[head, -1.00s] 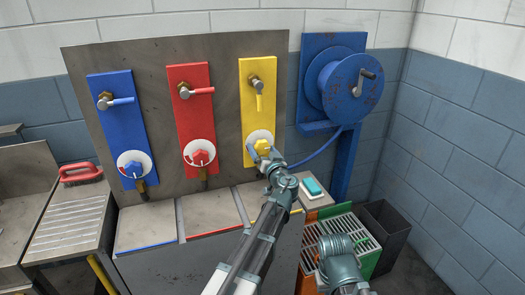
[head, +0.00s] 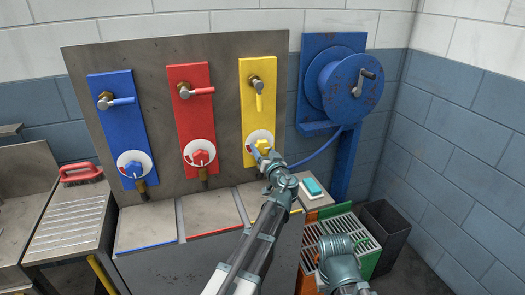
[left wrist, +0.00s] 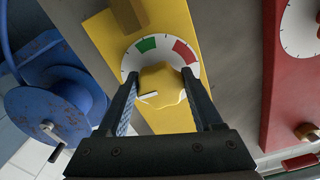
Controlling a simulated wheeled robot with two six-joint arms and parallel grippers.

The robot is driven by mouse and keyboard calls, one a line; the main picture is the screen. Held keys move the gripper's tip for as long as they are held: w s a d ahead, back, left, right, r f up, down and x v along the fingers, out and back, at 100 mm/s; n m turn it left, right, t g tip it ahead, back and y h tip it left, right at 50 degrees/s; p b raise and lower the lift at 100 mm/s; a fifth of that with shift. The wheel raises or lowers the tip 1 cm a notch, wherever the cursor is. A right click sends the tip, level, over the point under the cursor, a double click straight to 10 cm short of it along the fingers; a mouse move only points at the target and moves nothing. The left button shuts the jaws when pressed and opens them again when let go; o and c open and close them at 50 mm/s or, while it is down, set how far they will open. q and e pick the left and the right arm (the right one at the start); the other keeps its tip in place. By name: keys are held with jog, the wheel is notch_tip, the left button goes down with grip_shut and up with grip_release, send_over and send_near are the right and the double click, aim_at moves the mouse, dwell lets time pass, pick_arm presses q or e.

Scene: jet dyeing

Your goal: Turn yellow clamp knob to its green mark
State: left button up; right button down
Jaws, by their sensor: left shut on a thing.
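The yellow clamp knob (head: 263,145) sits on a white dial low on the yellow panel (head: 250,104). My left gripper (head: 259,151) is at this knob, with its jaws shut on it. In the left wrist view the two fingers stand on either side of the knob (left wrist: 165,82). A red mark (left wrist: 183,52) lies at the upper right of the dial. My right gripper's jaws are out of view; part of my right arm shows at the bottom.
Red (head: 190,105) and blue (head: 122,125) panels with similar knobs stand to the left. A blue hose reel (head: 340,85) is close on the right, its hose running behind my left wrist. A counter with a teal-topped block (head: 312,187) lies below.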

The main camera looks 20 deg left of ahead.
pick_arm(q)
jog(key=m, duration=0.4)
jog(key=shift+s+a, duration=0.1)
jog(key=m, duration=0.4)
jog(key=shift+r+m, duration=0.15)
jog(key=shift+m, duration=0.25)
jog(key=m, duration=0.4)
jog(key=shift+r+p, duration=0.1)
jog(key=shift+p, duration=0.2)
jog(key=shift+r+m, duration=0.1)
jog(key=shift+m, duration=2.2)
jog(key=o, duration=1.4)
jog(key=shift+c, duration=0.2)
jog(key=shift+s, duration=0.1)
